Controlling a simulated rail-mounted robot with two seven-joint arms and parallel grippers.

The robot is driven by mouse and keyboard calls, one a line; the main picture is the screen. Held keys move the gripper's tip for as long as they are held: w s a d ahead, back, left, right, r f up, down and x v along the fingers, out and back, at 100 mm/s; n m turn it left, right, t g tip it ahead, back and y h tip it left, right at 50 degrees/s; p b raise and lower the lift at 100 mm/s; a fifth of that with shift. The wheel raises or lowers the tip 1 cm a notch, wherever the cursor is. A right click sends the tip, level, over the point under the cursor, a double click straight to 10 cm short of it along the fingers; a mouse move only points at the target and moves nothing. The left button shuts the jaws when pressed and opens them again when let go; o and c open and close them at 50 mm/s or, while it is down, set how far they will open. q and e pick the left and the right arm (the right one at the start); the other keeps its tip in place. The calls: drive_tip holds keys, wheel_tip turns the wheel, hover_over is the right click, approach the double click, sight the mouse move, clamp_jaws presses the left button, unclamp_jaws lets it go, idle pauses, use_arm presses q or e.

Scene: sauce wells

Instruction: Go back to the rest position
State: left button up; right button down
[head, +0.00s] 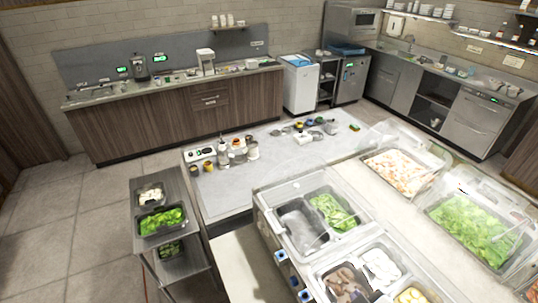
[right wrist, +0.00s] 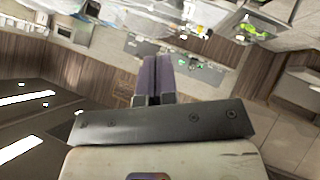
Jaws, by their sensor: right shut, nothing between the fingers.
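My right gripper (right wrist: 158,60) shows in the right wrist view. Its two purple-grey fingers are together, with nothing between them. The fingers are clear of any surface, and the kitchen appears upside down and far off behind them. I cannot make out either gripper in the head view. My left gripper is in neither view.
A grey worktop (head: 225,190) holds bottles and small cups. Lidded wells with lettuce (head: 475,228) and other food fill the right front. A cart (head: 140,228) with green-filled trays stands left of the worktop. The floor (head: 50,225) at left is clear.

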drive_tip(key=s+d+f+m+g+p, duration=0.1)
drive_tip(key=s+f+m+g, duration=0.2)
drive_tip(key=s+f, duration=0.3)
drive_tip(key=s+d+f+m+g+p, duration=0.1)
drive_tip(key=s+f, duration=0.6)
drive_tip(key=s, duration=0.7)
drive_tip(key=m+g+p, duration=0.1)
drive_tip(key=m+g, duration=0.1)
drive_tip(key=shift+s+g, duration=0.15)
drive_tip(key=shift+g, duration=0.15)
drive_tip(key=shift+d, duration=0.1)
